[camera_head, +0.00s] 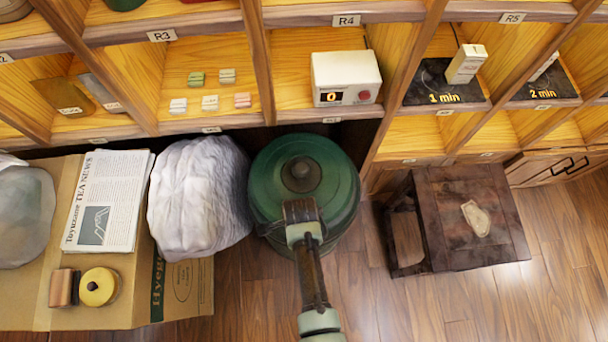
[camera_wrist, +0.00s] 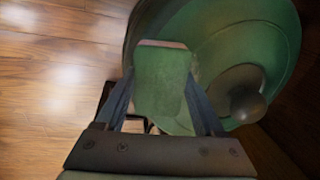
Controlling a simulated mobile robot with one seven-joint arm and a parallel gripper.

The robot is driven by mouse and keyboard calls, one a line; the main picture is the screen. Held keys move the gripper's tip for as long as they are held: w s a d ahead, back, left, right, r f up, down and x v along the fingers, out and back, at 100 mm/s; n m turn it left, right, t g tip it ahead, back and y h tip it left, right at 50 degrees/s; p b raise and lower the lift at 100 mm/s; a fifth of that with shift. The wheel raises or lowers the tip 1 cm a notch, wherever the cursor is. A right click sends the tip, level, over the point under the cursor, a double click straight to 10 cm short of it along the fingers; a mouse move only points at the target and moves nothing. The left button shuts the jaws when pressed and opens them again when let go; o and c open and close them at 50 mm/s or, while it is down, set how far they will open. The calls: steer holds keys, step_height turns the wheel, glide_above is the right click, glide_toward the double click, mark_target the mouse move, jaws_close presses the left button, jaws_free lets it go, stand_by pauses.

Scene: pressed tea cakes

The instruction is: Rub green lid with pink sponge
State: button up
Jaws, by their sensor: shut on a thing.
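The green lid (camera_head: 272,180) is round with a dark knob (camera_head: 302,174) and sits on a large green vessel by the shelf foot. The lid (camera_wrist: 225,45) fills the upper right of the wrist view, with its knob at the right. My gripper (camera_head: 302,208) is over the near part of the lid, just short of the knob. In the wrist view my gripper (camera_wrist: 162,98) is shut on a sponge (camera_wrist: 162,78), which shows a green face and a thin pinkish far edge. The sponge overlaps the lid in view; I cannot tell whether they touch.
A grey-white bundle (camera_head: 197,200) stands close left of the vessel. Cardboard (camera_head: 130,300) with a newspaper (camera_head: 108,200) lies further left. A dark wooden box (camera_head: 465,220) stands at right. Shelves with small blocks and a white timer box (camera_head: 345,75) are behind. Floor is clear in front right.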

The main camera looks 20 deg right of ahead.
mark_target(298, 195)
steer(key=shift+w+d+r+b, duration=0.1)
steer(key=shift+w+d+r, duration=0.05)
steer(key=shift+w, duration=0.4)
steer(key=shift+w+d+r+b, duration=0.1)
steer(key=shift+w+d+r, duration=0.05)
steer(key=shift+w, duration=0.4)
steer(key=shift+w+d+r+b, duration=0.1)
steer(key=shift+w+d+r, duration=0.05)
steer(key=shift+w, duration=0.4)
steer(key=shift+w+d+r+b, duration=0.1)
steer(key=shift+w+d+b, duration=0.2)
steer(key=shift+w, duration=0.4)
steer(key=shift+w+d+r+b, duration=0.15)
steer(key=shift+w+b, duration=0.15)
steer(key=shift+w, duration=0.4)
steer(key=r+p, duration=0.3)
steer(key=s+r+p, duration=0.1)
steer(key=r+p, duration=0.1)
steer(key=p, duration=0.2)
steer(key=shift+s+a+r, duration=0.1)
steer(key=shift+a+r, duration=0.1)
steer(key=shift+r, duration=0.2)
steer(key=r+p, duration=0.3)
steer(key=shift+s, duration=0.3)
steer(key=shift+a, duration=0.1)
